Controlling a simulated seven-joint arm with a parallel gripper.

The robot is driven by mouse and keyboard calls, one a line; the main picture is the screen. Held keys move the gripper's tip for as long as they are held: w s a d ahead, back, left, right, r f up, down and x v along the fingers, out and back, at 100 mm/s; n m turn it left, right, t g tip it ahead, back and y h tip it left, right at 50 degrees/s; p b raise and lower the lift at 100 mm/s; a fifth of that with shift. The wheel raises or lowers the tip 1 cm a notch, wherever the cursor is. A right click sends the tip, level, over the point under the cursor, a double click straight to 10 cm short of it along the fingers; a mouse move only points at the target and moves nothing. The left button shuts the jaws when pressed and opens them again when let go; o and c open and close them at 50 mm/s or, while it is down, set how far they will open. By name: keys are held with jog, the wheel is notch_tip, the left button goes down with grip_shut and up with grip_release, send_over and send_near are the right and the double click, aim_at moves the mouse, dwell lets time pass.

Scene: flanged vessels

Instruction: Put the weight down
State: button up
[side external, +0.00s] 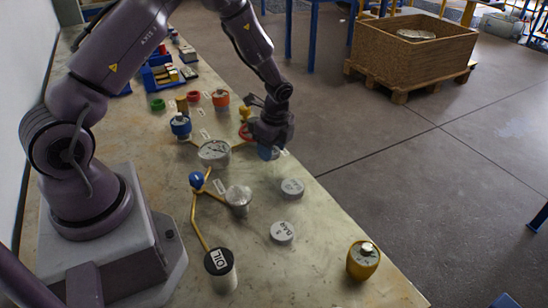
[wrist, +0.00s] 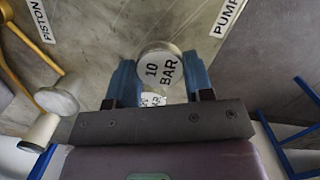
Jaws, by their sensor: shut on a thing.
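A round pale metal weight marked 10 BAR (wrist: 160,68) sits between the blue fingers of my gripper (wrist: 158,84), which is shut on it. In the side view my gripper (side external: 268,152) points down near the bench's right edge, to the right of the dial gauge. The held weight is mostly hidden there, and I cannot tell its height above the bench. Two other grey disc weights stand on the bench, a nearer one with lettering (side external: 283,232) and a farther one (side external: 292,188). A silver cylinder (side external: 238,197) stands by the yellow pipe.
The dial gauge (side external: 214,152), a blue-topped fitting (side external: 180,125), a red handwheel (side external: 245,132) and yellow pipes (side external: 195,225) stand close by. An OIL pot (side external: 220,268) and a yellow pot (side external: 363,260) are nearer. PISTON (wrist: 40,20) and PUMP (wrist: 228,17) labels flank the weight. Bare bench (side external: 315,255) lies between the lettered weight and yellow pot.

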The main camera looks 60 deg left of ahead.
aim_at(274, 166)
jog(key=shift+w+a+f, duration=0.1)
jog(key=shift+w+f, duration=0.1)
jog(key=shift+f, duration=0.1)
jog(key=shift+w+f, duration=0.2)
jog(key=shift+f, duration=1.5)
jog(key=shift+f, duration=0.2)
jog(key=o, duration=1)
jog(key=shift+o, duration=0.2)
jog(key=shift+r, duration=0.1)
